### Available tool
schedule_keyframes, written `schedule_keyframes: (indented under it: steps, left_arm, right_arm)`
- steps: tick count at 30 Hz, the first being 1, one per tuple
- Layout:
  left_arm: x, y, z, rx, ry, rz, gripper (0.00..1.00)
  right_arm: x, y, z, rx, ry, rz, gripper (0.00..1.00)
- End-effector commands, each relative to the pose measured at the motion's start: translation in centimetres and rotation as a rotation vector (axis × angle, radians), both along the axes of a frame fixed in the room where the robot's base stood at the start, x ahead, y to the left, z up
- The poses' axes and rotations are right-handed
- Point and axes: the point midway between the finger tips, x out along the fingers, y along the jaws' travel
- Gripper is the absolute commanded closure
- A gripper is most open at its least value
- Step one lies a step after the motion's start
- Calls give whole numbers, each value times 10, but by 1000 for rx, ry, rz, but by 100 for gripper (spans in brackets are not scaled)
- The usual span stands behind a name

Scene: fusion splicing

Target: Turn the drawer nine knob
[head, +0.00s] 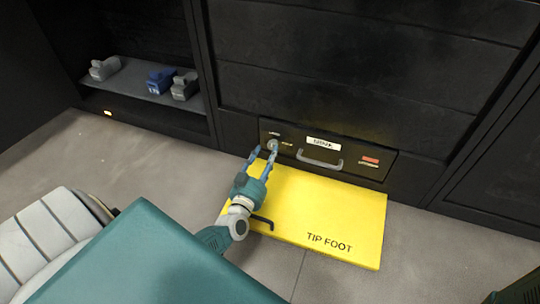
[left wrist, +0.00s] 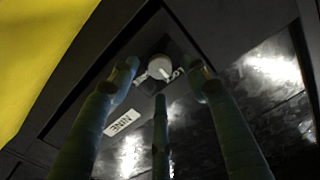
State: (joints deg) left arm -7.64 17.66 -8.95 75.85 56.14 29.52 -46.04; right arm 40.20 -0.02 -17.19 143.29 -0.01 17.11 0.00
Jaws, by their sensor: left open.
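The drawer nine front (head: 385,173) is a dark panel low in the black cabinet, with a white label (head: 323,144), a grey bar handle (head: 320,159) and a red mark at its right. The round pale knob (head: 273,144) is at its left end; in the left wrist view the knob (left wrist: 160,67) shows between my fingers. My left gripper (head: 263,157) is open, its fingertips around or just in front of the knob; I cannot tell whether they touch it. The label reading NINE also shows in the left wrist view (left wrist: 122,122). My right gripper is not in view.
A yellow panel marked TIP FOOT (head: 345,220) lies low in front of the drawer, beneath my left arm. A shelf (head: 135,80) at the left holds two grey items (head: 105,68) (head: 185,86) and a blue one (head: 160,80). Grey floor (head: 130,150) is clear at the left.

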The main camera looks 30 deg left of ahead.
Motion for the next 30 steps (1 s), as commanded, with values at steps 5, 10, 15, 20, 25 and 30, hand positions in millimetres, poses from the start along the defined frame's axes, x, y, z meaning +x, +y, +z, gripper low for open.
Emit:
schedule_keyframes:
  steps: [5, 10, 15, 20, 25, 30]
  left_arm:
    - [22, 6, -2, -1, -1, 0, 54]
    - [29, 7, -1, 1, 1, 0, 54]
    - [29, 7, 0, 1, 1, 0, 54]
    - [29, 7, 0, 0, 1, 0, 74]
    - [29, 7, 0, 0, 2, 0, 99]
    - [29, 7, 0, 7, 4, 0, 99]
  right_arm:
    - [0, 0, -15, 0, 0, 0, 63]
    - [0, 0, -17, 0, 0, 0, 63]
    - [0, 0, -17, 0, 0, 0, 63]
    - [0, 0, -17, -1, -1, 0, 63]
    - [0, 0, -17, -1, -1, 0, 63]
    - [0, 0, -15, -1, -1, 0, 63]
